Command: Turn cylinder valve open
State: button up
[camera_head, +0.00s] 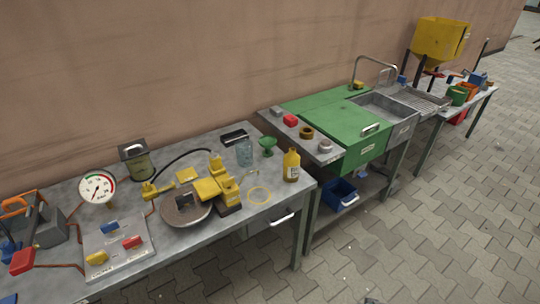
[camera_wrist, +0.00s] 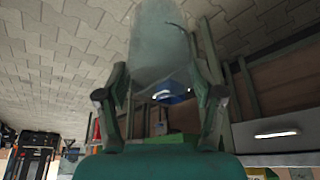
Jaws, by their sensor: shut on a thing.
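A grey valve plate (camera_head: 115,246) lies on the near bench with a blue handle (camera_head: 109,227), a red handle (camera_head: 132,242) and a yellow handle (camera_head: 97,258). Its labels are too small to read, so I cannot tell which is the cylinder valve. A round white gauge (camera_head: 97,187) stands behind the plate, with copper pipes beside it. My gripper (camera_wrist: 162,72) shows only in the wrist view. Its fingers are shut on a translucent grey-green thing (camera_wrist: 160,35) of rounded shape, whose far end runs out of the picture. My gripper is not seen near the handles.
The near bench also bears a yellow tool (camera_head: 212,187) on a round grey plate, a yellow bottle (camera_head: 291,165) and a clear jar (camera_head: 244,152). A green sink unit (camera_head: 345,125) stands beyond, with a blue bin (camera_head: 339,194) below. The paved floor in front is clear.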

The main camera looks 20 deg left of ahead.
aim_at(110, 227)
jog(key=k+u, duration=0.15)
jog(key=u, duration=1.2)
